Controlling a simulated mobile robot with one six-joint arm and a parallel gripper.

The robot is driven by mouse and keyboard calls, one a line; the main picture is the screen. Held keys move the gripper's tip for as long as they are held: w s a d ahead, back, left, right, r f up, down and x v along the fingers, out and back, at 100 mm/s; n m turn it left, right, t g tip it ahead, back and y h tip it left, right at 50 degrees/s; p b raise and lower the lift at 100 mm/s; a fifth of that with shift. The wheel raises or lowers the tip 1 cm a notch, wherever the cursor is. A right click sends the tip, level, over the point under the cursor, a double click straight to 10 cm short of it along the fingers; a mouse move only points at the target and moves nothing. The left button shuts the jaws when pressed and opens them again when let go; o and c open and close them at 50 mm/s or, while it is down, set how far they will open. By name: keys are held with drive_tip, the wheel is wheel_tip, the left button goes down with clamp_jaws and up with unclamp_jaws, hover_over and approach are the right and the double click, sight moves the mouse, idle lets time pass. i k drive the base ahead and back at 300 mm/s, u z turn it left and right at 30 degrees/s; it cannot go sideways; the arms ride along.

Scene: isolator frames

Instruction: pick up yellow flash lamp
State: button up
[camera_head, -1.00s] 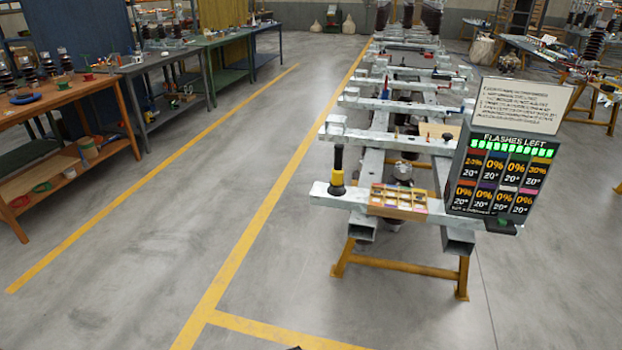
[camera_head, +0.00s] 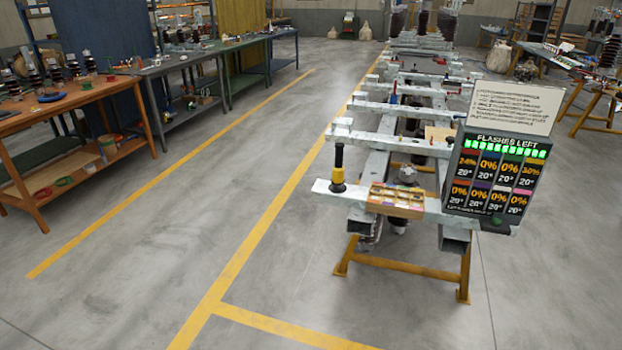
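A black and yellow lamp-like tool (camera_head: 338,174) stands upright at the left end of the nearest crossbeam of the grey metal frame (camera_head: 433,205). Its upper part is a black handle, with a yellow band low down and a dark base. It is the only lamp-like thing with clear yellow on it that I see. My gripper is not in view, so I cannot see whether it is open or shut.
A shallow box with small compartments (camera_head: 396,199) lies right of the tool. A panel reading "FLASHES LEFT" (camera_head: 492,176) and a white text sign (camera_head: 512,104) stand further right. Yellow trestle legs (camera_head: 402,267) support the frame. Workbenches (camera_head: 70,103) line the left; the floor between is clear.

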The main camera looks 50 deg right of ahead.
sight(337, 180)
drive_tip(key=z, duration=0.55)
drive_tip(key=k, duration=0.15)
drive_tip(key=u, duration=2.1)
drive_tip(key=k, duration=0.7)
drive_tip(key=z, duration=0.55)
drive_tip(key=k, duration=0.7)
drive_tip(key=z, duration=0.7)
drive_tip(key=i, duration=1.5)
drive_tip(key=u, duration=0.3)
